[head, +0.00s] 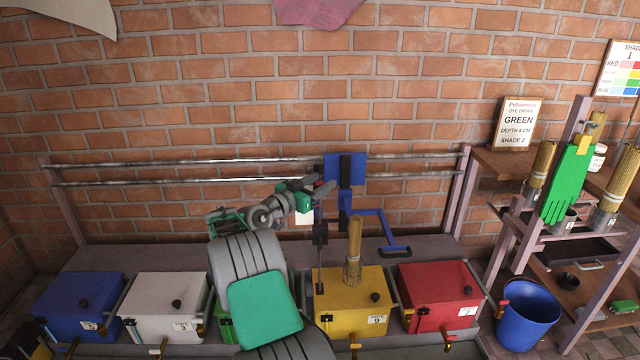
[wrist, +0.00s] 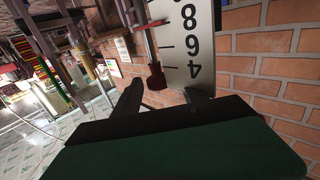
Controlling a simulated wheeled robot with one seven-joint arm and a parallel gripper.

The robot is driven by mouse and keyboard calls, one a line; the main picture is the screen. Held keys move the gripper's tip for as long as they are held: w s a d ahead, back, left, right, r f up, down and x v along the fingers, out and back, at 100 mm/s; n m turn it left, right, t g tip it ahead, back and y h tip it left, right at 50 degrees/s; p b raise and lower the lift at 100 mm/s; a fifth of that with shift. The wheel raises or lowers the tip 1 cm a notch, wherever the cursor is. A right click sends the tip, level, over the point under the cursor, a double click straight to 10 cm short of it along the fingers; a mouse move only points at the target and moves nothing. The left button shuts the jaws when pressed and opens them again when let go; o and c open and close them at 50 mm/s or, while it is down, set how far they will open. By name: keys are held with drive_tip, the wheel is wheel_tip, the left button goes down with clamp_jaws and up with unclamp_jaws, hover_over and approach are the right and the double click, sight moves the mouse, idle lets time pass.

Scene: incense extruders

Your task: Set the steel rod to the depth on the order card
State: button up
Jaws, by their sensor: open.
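The order card (head: 516,123) on the right shelf reads GREEN and SHADE 2; its depth line is small and looks like 5 CM. A thin dark upright rod (head: 320,270), probably the steel rod, stands by the yellow vat below a blue carriage (head: 345,169). My gripper (head: 318,190) is beside the carriage. In the wrist view my gripper (wrist: 163,90) is open. A dark red knob (wrist: 156,80) shows between its fingers, apparently not clamped. Behind the knob is a white scale (wrist: 185,40) with 4, 6 and 8 upside down. The knob's link to the rod is unclear.
Blue (head: 78,305), white (head: 165,305), yellow (head: 352,300) and red (head: 440,296) vats line the front; my arm largely hides a green one. A stick bundle (head: 354,245) stands at the yellow vat. Rails (head: 200,162) run behind. A blue bucket (head: 527,315) stands right.

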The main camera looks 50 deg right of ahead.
drive_tip(key=a, duration=0.7)
drive_tip(key=shift+w+a, duration=0.2)
drive_tip(key=shift+a, duration=0.2)
